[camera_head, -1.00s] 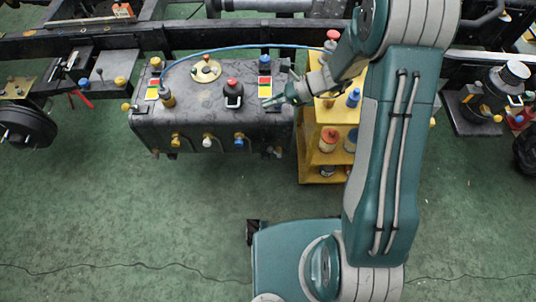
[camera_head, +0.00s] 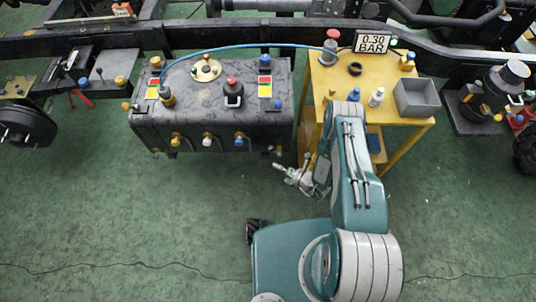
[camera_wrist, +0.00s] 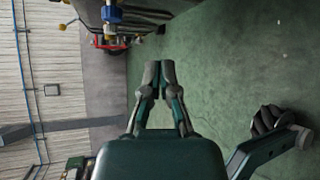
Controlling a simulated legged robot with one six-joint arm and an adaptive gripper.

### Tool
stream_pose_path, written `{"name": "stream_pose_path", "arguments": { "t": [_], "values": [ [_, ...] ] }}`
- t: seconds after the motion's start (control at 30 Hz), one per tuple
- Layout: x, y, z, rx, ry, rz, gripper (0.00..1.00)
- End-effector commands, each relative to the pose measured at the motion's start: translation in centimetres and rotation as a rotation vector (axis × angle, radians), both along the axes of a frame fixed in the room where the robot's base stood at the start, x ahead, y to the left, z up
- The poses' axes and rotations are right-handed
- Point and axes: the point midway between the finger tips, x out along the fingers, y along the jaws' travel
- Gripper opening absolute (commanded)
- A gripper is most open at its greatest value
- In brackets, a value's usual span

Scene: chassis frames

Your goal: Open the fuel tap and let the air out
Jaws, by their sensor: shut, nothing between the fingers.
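The black fuel tank (camera_head: 195,122) hangs below the chassis rail at the left. Its front face has a yellow tap (camera_head: 176,141), a white tap (camera_head: 207,141) and a blue tap (camera_head: 239,139). A small fitting (camera_head: 277,151) sits at its lower right corner. I cannot tell which one is the fuel tap. On top are a round plate (camera_head: 205,71) with coloured knobs and a red-topped black fitting (camera_head: 233,92). My gripper (camera_head: 278,168) is low, in front of the tank's right corner and apart from the taps. Its fingers are together and empty in the wrist view (camera_wrist: 158,64).
A yellow cart (camera_head: 400,107) stands right of the tank, with a 0.30 BAR display (camera_head: 373,42), a grey bin (camera_head: 417,97), bottles and a red-topped fitting (camera_head: 331,48). A blue hose (camera_head: 245,46) arches over the tank to it. Green floor in front is clear.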

Motion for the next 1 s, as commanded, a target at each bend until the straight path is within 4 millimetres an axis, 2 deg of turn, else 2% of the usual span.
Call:
{"name": "stream_pose_path", "arguments": {
  "t": [0.03, 0.13, 0.53, 1.0],
  "values": [
    [-0.7, -0.2, -1.1, 0.007, 0.023, -0.027, 0.0],
    [-1.2, -0.4, -2.0, 0.015, 0.045, -0.057, 0.0],
    [-1.1, -0.2, -2.2, 0.014, 0.047, -0.058, 0.0],
    [3.4, 5.1, -4.3, 0.015, 0.045, -0.055, 0.0]
  ]
}}
